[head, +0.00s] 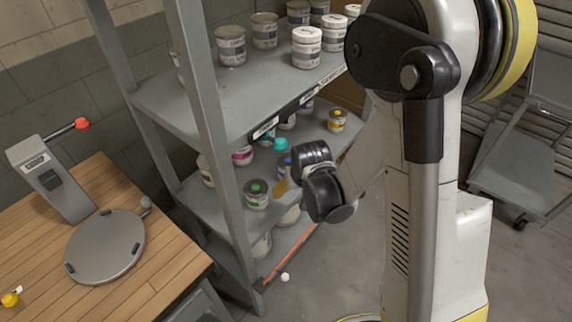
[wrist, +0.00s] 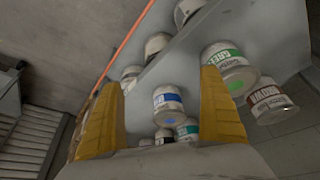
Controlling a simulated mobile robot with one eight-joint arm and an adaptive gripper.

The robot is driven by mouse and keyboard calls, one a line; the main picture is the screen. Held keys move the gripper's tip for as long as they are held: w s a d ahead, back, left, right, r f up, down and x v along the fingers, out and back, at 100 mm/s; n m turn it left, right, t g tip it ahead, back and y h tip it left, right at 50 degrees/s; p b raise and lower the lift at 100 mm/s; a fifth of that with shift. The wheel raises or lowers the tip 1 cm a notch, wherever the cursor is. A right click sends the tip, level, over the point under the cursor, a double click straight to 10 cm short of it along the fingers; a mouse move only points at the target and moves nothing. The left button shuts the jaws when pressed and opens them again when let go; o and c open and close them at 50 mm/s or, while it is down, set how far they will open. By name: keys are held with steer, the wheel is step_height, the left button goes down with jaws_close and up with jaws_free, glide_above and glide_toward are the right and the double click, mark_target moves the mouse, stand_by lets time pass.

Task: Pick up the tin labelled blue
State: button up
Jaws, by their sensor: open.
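The tin labelled blue (wrist: 167,101), white with a blue band and a blue spot on its end, shows in the wrist view between my gripper's fingers. My gripper (wrist: 159,82) is open, with one yellow finger on each side of the tin in the picture. The tin appears apart from both fingers, and how deep it sits between them is hard to tell. In the head view a blue-topped tin (head: 284,161) on the middle shelf is mostly hidden by my wrist. A yellow finger of my gripper (head: 281,185) shows just below it.
In the wrist view a green-labelled tin (wrist: 229,66) and a brown-labelled tin (wrist: 268,98) stand to the right. More tins are close by. The rack's grey post (head: 215,130) and upper shelf (head: 240,100) bound the space.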

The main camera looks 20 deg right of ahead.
mark_target(289, 164)
steer(key=w+b, duration=0.1)
steer(key=w, duration=0.6)
steer(key=w+d+b, duration=0.1)
steer(key=w, duration=0.3)
steer(key=shift+w+f+b, duration=0.25)
steer(key=shift+w+b, duration=0.05)
steer(key=b+x, duration=0.2)
steer(key=x, duration=0.3)
steer(key=shift+w+a, duration=0.1)
steer(key=shift+w, duration=0.05)
steer(key=c, duration=1.5)
